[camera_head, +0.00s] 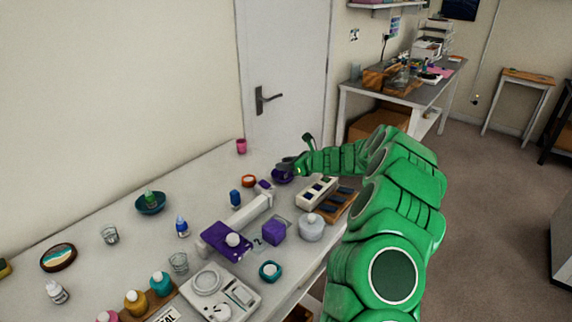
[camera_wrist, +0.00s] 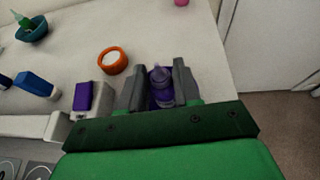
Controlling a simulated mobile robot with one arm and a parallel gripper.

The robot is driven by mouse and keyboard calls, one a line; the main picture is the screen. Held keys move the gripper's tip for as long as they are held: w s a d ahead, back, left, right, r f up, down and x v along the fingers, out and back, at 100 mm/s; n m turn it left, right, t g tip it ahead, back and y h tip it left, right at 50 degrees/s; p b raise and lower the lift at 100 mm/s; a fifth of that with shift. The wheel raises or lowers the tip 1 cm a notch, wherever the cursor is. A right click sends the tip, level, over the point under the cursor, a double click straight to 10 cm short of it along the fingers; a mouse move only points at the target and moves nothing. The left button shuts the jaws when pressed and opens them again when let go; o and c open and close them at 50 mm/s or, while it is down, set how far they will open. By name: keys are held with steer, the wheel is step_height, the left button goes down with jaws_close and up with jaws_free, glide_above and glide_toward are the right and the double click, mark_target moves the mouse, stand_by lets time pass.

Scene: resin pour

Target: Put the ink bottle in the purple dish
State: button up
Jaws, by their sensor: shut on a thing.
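My gripper (camera_wrist: 158,82) is shut on a small purple bottle (camera_wrist: 161,84), the ink bottle, which shows between the two grey fingers in the wrist view. In the head view my gripper (camera_head: 290,167) is at the far end of the white table, right above the purple dish (camera_head: 281,177). The gripper hides part of the dish, and the bottle cannot be made out there. In the wrist view a dark purple patch shows beside the bottle, between the fingers. I cannot tell whether the bottle touches the dish.
An orange-rimmed round jar (camera_wrist: 112,61) and a purple block (camera_wrist: 83,96) sit left of the gripper. A teal dish (camera_head: 150,206) holds a green dropper bottle. A blue-capped bottle (camera_head: 182,228) stands mid-table. A pink cup (camera_head: 241,146) is at the back. Clear table lies behind the orange jar.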

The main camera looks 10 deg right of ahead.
steer(key=o, duration=1)
steer(key=shift+o, duration=0.2)
steer(key=shift+r, duration=0.15)
steer(key=v, duration=1.2)
